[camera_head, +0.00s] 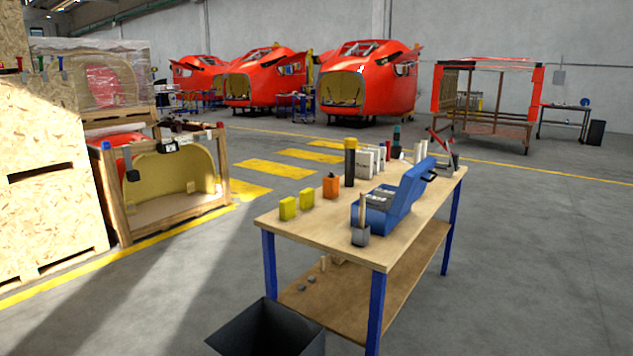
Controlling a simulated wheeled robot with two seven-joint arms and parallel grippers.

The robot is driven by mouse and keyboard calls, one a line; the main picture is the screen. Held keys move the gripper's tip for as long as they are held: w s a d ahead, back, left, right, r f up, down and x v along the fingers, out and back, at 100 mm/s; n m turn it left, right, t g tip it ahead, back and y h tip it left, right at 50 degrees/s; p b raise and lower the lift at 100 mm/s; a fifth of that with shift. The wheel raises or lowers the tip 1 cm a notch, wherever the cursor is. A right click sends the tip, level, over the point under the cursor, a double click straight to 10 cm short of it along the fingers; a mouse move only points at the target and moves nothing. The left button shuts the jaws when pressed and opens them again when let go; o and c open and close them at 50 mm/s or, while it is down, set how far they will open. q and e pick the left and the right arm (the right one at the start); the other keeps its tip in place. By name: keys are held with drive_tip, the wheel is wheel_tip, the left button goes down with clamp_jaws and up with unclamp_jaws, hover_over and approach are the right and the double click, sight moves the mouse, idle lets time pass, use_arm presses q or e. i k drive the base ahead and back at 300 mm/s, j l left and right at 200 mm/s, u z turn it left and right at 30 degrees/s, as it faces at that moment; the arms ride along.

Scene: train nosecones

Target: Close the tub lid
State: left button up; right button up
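A blue tub (376,222) stands on the wooden workbench (300,233), near its front right edge. Its blue lid (408,192) appears to be tilted up and open, slanting to the upper right with a dark handle-like part near its top. Neither of my grippers shows in the head view, and nothing is seen touching the tub or lid.
A small grey cup (360,236) with a stick stands close before the tub. Yellow blocks (288,208), an orange block (330,187) and a dark cylinder (350,165) stand to its left. A black bin (268,332) is in front. Floor right of the bench is clear.

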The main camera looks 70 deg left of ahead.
sight(418, 184)
drive_tip(key=u, duration=2.15)
